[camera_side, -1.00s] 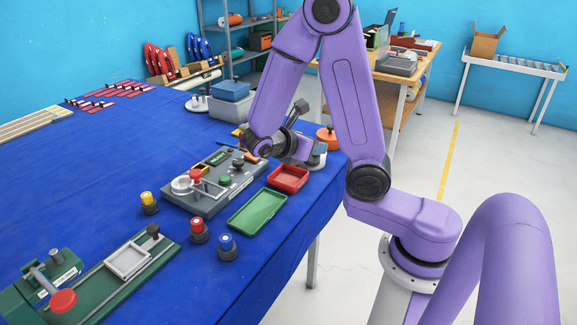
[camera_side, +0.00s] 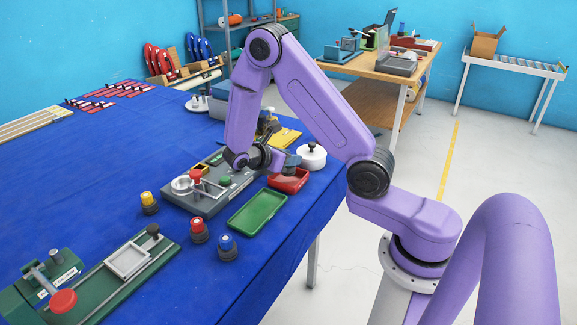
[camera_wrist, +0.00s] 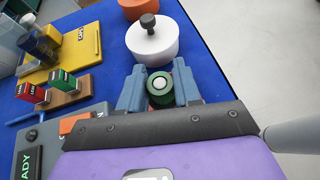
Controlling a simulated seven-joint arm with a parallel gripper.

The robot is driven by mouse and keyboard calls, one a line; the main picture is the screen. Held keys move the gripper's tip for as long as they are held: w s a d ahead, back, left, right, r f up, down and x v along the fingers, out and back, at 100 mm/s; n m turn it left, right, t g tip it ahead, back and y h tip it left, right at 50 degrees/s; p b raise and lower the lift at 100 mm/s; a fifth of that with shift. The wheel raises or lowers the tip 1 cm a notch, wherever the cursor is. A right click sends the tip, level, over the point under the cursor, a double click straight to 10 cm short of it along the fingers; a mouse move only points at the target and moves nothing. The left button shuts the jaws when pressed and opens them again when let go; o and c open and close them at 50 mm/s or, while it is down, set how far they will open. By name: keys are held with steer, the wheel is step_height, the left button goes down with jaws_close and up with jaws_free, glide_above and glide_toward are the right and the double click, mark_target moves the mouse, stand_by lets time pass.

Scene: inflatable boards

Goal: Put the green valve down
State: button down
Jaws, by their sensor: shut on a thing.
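The green valve (camera_wrist: 158,90) is a small green cylinder with a dark rim and a pale round centre in the wrist view. It sits between the two blue-grey fingers of my gripper (camera_wrist: 159,88), which is shut on it. In the side view my gripper (camera_side: 288,163) points down over the red tray (camera_side: 287,184), beside the grey control box (camera_side: 204,199). The valve is too small and dark there to make out clearly, and I cannot tell whether it touches the tray.
A white round pot (camera_side: 312,157) with a knob stands close behind the gripper. A yellow board (camera_wrist: 75,53) and small labelled blocks (camera_wrist: 52,90) lie to its left in the wrist view. The green tray (camera_side: 257,212) lies empty in front of the red one.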

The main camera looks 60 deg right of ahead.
steer(key=shift+f, duration=1.4)
steer(key=shift+f, duration=0.15)
steer(key=c, duration=0.8)
jaws_free()
steer(key=shift+r, duration=0.2)
steer(key=v, duration=1.2)
steer(key=s+a+r+m+t+y, duration=0.1)
steer(key=s+a+r+y, duration=0.1)
steer(key=s, duration=0.6)
steer(key=s+a+r+m+y, duration=0.1)
steer(key=s+a+r+y, duration=0.1)
steer(key=s+a+y, duration=0.3)
steer(key=s+a+r+m+t+y, duration=0.1)
steer(key=s+y, duration=0.5)
steer(key=s, duration=0.6)
steer(key=shift+s+a+r+t, duration=0.1)
steer(key=shift+a+r+t, duration=0.1)
steer(key=shift+a, duration=0.35)
steer(key=shift+s+a+r+t, duration=0.1)
steer(key=shift+a+r, duration=0.15)
steer(key=shift+a, duration=0.35)
